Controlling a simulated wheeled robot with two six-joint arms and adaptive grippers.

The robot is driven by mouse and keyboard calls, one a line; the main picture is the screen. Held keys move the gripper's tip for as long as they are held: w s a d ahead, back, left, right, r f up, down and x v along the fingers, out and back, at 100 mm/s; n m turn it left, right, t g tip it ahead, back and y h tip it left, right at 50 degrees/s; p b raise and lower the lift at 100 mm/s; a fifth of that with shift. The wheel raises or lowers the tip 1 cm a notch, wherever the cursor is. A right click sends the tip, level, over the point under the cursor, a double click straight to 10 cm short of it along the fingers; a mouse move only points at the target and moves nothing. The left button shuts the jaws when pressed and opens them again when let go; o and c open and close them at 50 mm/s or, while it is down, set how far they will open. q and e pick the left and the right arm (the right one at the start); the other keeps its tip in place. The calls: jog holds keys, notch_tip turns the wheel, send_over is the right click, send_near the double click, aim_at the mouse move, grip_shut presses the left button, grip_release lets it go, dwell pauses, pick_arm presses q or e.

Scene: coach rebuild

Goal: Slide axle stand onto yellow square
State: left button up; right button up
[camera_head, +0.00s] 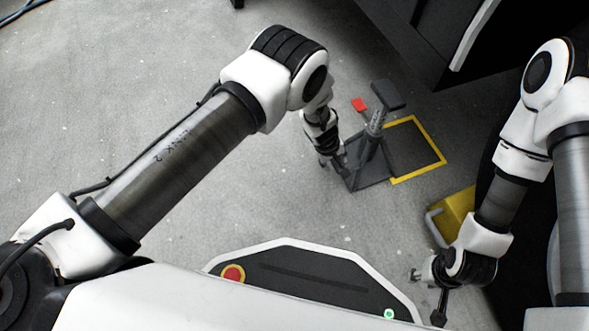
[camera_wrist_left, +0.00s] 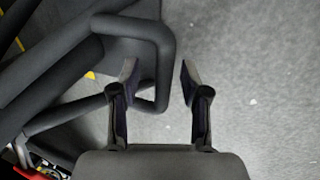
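The axle stand (camera_head: 375,128) is dark grey with a flat top and a red lever (camera_head: 360,104). It stands upright at the left edge of the yellow square (camera_head: 438,152), an outline on the floor; its base covers part of that edge. In the left wrist view the stand's bent bar (camera_wrist_left: 163,62) runs between the two fingers of my left gripper (camera_wrist_left: 157,78). The fingers are apart, one on each side of the bar. In the head view my left gripper (camera_head: 338,166) is low at the stand's left side. My right gripper (camera_head: 428,292) is empty with fingers spread.
A yellow object with a grey handle (camera_head: 458,212) stands on the floor beside my right arm. A dark structure (camera_head: 415,40) rises behind the square. The grey floor to the left of the stand is clear.

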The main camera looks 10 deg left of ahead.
pick_arm(q)
jog(key=p+v, duration=0.7)
jog(key=p, duration=0.1)
dwell(0.5)
jog(key=shift+s+a, duration=0.1)
jog(key=shift+r, duration=0.1)
jog(key=v, duration=0.7)
jog(key=shift+s, duration=0.1)
